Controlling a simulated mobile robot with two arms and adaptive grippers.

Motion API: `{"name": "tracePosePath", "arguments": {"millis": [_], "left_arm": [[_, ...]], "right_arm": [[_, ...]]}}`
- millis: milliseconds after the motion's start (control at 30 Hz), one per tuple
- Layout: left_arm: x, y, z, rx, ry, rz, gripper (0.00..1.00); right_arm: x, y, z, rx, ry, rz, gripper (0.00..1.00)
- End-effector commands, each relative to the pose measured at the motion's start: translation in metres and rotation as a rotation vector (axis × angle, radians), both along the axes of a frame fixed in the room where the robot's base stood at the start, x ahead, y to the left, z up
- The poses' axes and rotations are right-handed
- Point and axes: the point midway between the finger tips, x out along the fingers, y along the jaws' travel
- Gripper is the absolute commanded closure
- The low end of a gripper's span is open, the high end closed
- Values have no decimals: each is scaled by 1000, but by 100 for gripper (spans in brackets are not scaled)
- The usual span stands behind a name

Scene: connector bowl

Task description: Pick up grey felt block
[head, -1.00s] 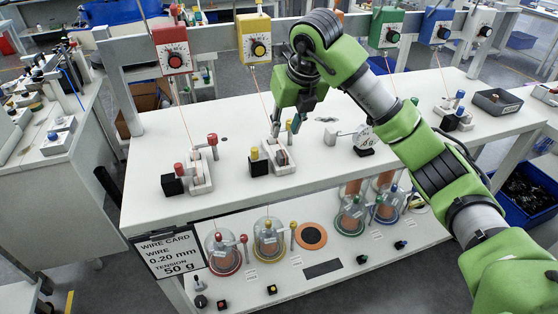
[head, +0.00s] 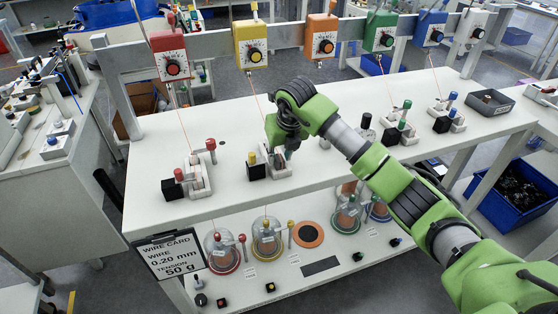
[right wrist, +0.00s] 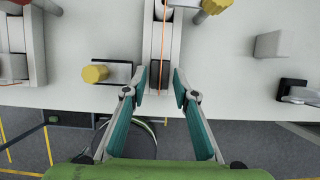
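My right gripper (right wrist: 157,90) is open, its two teal-padded fingers pointing at the white clamp (right wrist: 162,45) of the yellow station. In the right wrist view, a dark grey block (right wrist: 158,75) sits in the clamp's near end, in line with the gap between the fingertips; I cannot tell if it is felt. An orange wire runs over it. A lighter grey block (right wrist: 270,45) lies on the bench to the right. In the head view, my right gripper (head: 286,147) is low over the yellow clamp (head: 277,170) and hides part of it. My left gripper is not in view.
A black block with a yellow knob (right wrist: 95,73) stands just left of the fingers. The red station's clamp (head: 197,180) is farther left. The bench edge is close below the fingertips. A dark tray (head: 494,102) is at the right end.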

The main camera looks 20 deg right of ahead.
Motion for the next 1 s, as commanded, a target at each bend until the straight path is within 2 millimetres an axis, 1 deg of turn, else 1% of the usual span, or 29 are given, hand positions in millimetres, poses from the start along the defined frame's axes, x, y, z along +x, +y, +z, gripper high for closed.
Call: {"name": "tracePosePath", "arguments": {"millis": [133, 333, 367, 400, 433, 800, 1000], "left_arm": [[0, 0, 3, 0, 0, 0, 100], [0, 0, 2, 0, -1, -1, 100], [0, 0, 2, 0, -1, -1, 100], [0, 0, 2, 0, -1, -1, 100], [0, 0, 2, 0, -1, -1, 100], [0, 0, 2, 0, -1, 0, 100], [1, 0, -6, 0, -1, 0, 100]], "right_arm": [[4, 0, -10, 0, 0, -1, 74], [4, 0, -10, 0, -1, 0, 74], [4, 0, -10, 0, -1, 0, 81], [4, 0, -10, 0, -1, 0, 92], [4, 0, -10, 0, -1, 0, 95], [4, 0, -9, 0, -2, 0, 96], [5, 0, 2, 0, -5, 1, 96]]}}
